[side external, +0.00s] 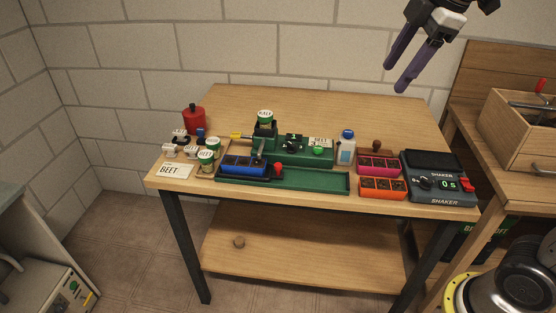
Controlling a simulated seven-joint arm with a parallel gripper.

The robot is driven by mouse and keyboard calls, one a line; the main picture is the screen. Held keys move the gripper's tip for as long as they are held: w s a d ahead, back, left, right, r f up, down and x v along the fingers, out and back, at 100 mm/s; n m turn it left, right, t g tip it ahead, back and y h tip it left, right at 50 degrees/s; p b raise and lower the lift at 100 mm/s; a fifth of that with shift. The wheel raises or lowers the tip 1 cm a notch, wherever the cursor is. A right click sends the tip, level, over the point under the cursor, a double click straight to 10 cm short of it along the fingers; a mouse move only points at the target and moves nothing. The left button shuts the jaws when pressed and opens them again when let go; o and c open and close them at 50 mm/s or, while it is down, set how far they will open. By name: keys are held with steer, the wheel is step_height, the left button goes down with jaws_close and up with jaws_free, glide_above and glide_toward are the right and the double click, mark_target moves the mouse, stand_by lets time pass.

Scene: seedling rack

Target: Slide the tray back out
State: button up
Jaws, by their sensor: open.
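A blue tray (240,166) with dark cells sits at the left end of a long green channel (315,182) on the table. A small red knob (278,168) shows at the tray's right end. The green machine (290,156) stands just behind the channel, with a cup labelled KALE (265,117) on top at its left. The machine's front parts partly overlap the tray. The channel is bare to the right of the tray. My gripper (396,78) has purple fingers, apart and empty, high above the table's back right, well away from the tray.
A pink tray (378,166) and an orange tray (383,188) lie to the right, beside the shaker (438,180). A blue-capped bottle (346,148) stands near the machine's right end. Cups (206,157) and a BEET card (171,171) are at left. The table's back is clear.

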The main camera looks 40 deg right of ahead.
steer(key=w+a+n+g, duration=0.1)
steer(key=w+a+n, duration=0.15)
steer(key=w, duration=0.75)
steer(key=n+g, duration=0.3)
glide_above(278, 164)
step_height(278, 164, down, 19)
step_height(278, 164, down, 14)
steer(key=shift+r, duration=0.1)
jaws_close()
